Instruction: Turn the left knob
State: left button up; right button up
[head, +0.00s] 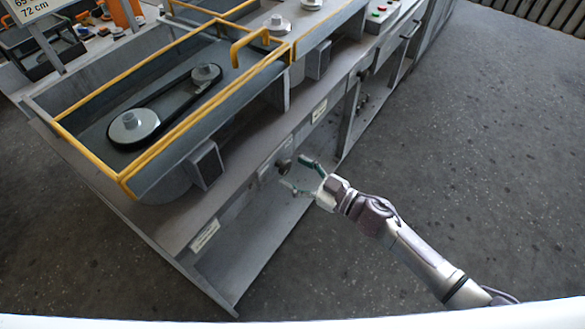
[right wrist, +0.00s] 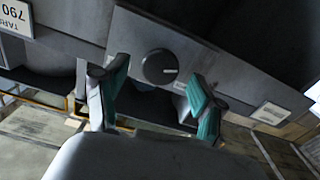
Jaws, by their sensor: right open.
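The gap in depth is hard to judge. My left gripper is not in view.
The housing's yellow rail (head: 150,155) and a grey box (head: 205,165) stand up and left of the knob. A pulley belt (head: 165,105) lies in the tray. A red and green button panel (head: 381,13) is farther back. The floor on the right is clear.

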jog(key=shift+w+a, duration=0.35)
jog(key=shift+a, duration=0.15)
jog(key=c, duration=1.1)
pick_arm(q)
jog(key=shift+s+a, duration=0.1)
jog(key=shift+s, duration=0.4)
pick_arm(e)
jog(key=shift+c, duration=0.2)
jog(key=shift+n, duration=0.4)
